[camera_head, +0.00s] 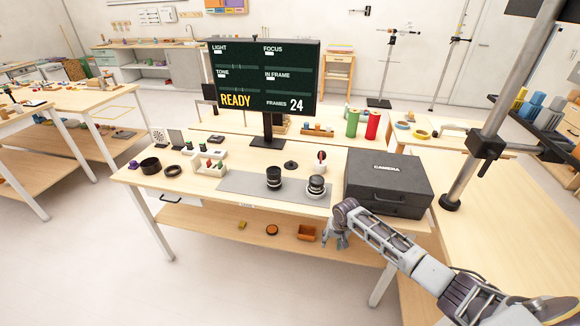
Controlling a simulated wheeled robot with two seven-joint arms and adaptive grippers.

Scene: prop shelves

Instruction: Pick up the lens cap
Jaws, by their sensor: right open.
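A small flat black disc (291,165), which looks like the lens cap, lies on the wooden table (240,165) behind the grey mat (235,182). Two dark camera lenses stand on the mat, the left lens (273,178) and the right lens (316,187). My right gripper (335,241) is open and empty, pointing down in front of the table's front edge. It is to the right of and nearer than the disc, apart from it. My left gripper is not in view.
A black camera case (388,178) stands at the table's right end beside my right arm. A monitor (262,78) stands behind the disc. Black rings (150,164) and a small rack (209,167) sit at left. The lower shelf (210,224) holds small items.

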